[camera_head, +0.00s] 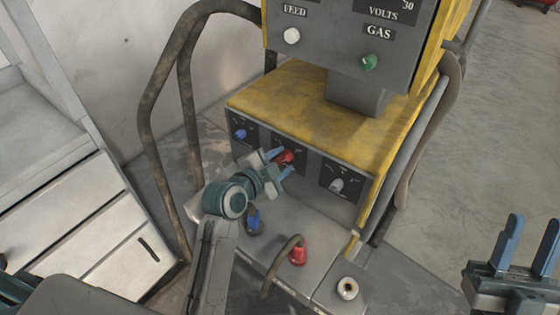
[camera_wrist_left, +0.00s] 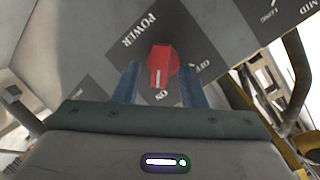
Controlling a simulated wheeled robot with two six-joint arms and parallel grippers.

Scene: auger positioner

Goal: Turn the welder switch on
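The welder's red power switch (camera_head: 285,156) is on the dark front panel below the yellow housing. In the left wrist view the red knob (camera_wrist_left: 162,60) stands under the word POWER, its white line pointing toward the ON label; the OFF label is to its right. My left gripper (camera_head: 280,166) is at the knob. Its blue fingers (camera_wrist_left: 160,84) are apart, one on each side of the knob's lower part, with gaps visible between fingers and knob. My right gripper (camera_head: 529,240) is open and empty at the lower right, far from the welder.
A blue knob (camera_head: 240,134) and a grey knob (camera_head: 336,185) flank the red switch. Below are a blue plug (camera_head: 254,225), a red plug (camera_head: 298,255) with a cable, and a round socket (camera_head: 347,288). A dark bent rail (camera_head: 148,120) stands left. Open floor lies right.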

